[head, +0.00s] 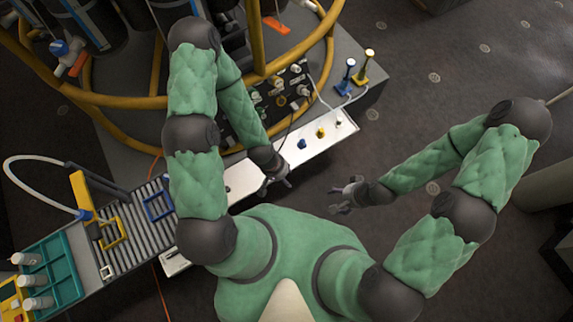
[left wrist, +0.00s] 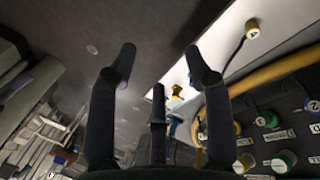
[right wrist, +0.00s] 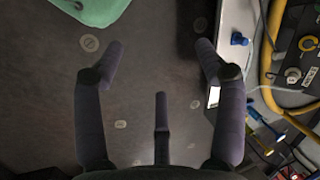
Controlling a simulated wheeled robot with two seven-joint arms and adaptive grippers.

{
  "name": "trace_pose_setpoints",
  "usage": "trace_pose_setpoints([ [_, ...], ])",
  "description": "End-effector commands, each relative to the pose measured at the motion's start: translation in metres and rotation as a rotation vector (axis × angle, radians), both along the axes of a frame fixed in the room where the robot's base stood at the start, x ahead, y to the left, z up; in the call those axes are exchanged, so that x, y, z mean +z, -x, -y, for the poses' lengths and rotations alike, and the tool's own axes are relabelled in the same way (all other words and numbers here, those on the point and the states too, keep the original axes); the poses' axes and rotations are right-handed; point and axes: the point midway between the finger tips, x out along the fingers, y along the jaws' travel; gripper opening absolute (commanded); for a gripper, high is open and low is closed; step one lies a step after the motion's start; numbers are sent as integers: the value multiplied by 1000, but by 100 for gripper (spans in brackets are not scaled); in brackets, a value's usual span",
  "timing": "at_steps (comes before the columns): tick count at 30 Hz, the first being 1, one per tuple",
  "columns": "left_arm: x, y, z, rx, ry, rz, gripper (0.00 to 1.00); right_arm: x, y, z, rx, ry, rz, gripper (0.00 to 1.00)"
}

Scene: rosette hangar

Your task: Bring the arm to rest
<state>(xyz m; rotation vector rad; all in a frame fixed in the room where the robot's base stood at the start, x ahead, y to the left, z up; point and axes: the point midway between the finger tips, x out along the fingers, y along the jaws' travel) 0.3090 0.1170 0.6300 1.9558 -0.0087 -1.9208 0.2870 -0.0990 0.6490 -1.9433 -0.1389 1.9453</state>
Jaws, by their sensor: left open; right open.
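My right gripper (head: 347,199) is open and empty in the head view, held over the dark floor to the right of the white ledge. Its spread fingers (right wrist: 160,75) show in the right wrist view with only floor between them. My left gripper (head: 277,182) is beside the white ledge (head: 241,180) in the head view. In the left wrist view its fingers (left wrist: 157,75) stand apart with nothing between them. Both arms are bent, with green padded covers. Whether the left gripper touches the ledge cannot be told.
A yellow tubular frame (head: 257,40) surrounds a dark panel with several knobs and connectors. Blue and yellow posts (head: 347,76) stand at its right corner. A roller conveyor (head: 133,235) and a teal tray (head: 62,262) with white cylinders lie at left. The floor (head: 440,75) at right is mostly open.

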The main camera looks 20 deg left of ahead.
Motion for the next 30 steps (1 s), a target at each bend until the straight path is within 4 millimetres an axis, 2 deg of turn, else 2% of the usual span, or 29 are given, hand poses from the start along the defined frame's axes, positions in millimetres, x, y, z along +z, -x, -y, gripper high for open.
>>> trace_pose_setpoints([
  [3,14,16,13,-55,39,1,50,0,0,0,0,0,0,72],
  [7,19,22,19,-75,58,0,50,0,0,0,0,0,0,72],
  [24,19,22,19,-75,58,0,50,0,0,0,0,0,0,72],
  [25,19,22,19,-75,58,0,48,0,0,0,0,0,0,69],
  [26,19,22,19,-75,58,0,39,0,0,0,0,0,0,60],
  [28,19,22,18,-75,58,0,39,0,0,0,0,0,0,40],
  [30,19,22,18,-75,58,0,39,0,0,0,0,0,0,39],
])
